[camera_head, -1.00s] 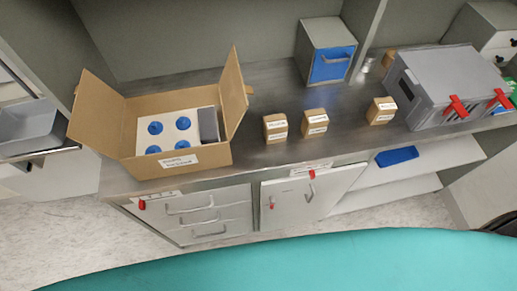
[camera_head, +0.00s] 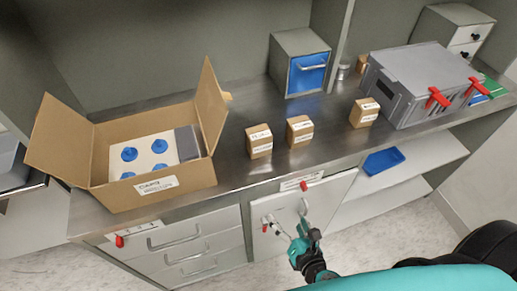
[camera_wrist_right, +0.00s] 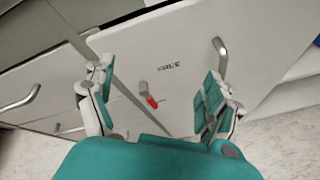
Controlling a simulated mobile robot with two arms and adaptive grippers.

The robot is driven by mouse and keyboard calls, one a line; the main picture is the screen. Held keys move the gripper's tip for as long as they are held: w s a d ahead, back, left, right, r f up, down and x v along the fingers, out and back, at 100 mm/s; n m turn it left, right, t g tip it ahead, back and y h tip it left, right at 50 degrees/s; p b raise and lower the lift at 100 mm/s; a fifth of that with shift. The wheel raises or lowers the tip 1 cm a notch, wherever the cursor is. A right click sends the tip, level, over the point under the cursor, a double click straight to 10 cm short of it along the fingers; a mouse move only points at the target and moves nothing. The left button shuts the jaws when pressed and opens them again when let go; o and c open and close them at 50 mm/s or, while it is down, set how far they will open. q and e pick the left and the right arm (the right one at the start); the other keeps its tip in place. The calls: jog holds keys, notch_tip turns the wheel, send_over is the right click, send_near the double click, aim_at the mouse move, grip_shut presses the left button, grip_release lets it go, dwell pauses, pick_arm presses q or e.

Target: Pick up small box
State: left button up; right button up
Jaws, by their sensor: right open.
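Several small brown cardboard boxes with white labels stand on the steel counter. In the head view one box (camera_head: 259,141) is nearest the large carton, a second box (camera_head: 299,131) is just right of it, and a third box (camera_head: 363,113) is further right. My right gripper (camera_head: 291,237) is below the counter edge, in front of the white cabinet door, apart from the boxes. In the right wrist view the right gripper (camera_wrist_right: 155,100) is open and empty, facing the door. My left gripper is not in view.
A large open carton (camera_head: 150,195) with blue-capped contents stands on the counter's left. A grey case (camera_head: 415,80) with red latches is at right. A blue-fronted cabinet (camera_head: 307,73) stands behind. The white door (camera_wrist_right: 210,40) has a handle and red latch.

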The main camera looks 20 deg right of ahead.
aim_at(262, 143)
notch_tip(262, 143, up, 17)
jog(key=a+n+t+b, duration=0.2)
jog(key=n+t, duration=0.3)
jog(key=n, duration=0.2)
jog(key=shift+y, duration=0.3)
jog(key=w+p, duration=0.1)
jog(key=w, duration=0.3)
jog(key=w+p, duration=0.2)
jog(key=w, duration=0.1)
jog(key=w+p, duration=0.2)
jog(key=w, duration=0.2)
jog(key=shift+w+a+r, duration=0.15)
jog(key=shift+w+r, duration=0.15)
jog(key=shift+w, duration=0.05)
jog(key=shift+w+p, duration=0.35)
jog(key=shift+w, duration=0.2)
jog(key=w, duration=0.1)
jog(key=w+p, duration=0.1)
jog(key=w, duration=0.1)
jog(key=w+p, duration=0.1)
jog(key=shift+w+a+r, duration=0.15)
jog(key=shift+a+r, duration=0.15)
jog(key=shift+r, duration=0.1)
jog(key=shift+w+f, duration=0.15)
jog(key=shift+w, duration=0.25)
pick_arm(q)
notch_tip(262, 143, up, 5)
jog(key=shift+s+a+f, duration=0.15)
pick_arm(e)
jog(key=c, duration=1.4)
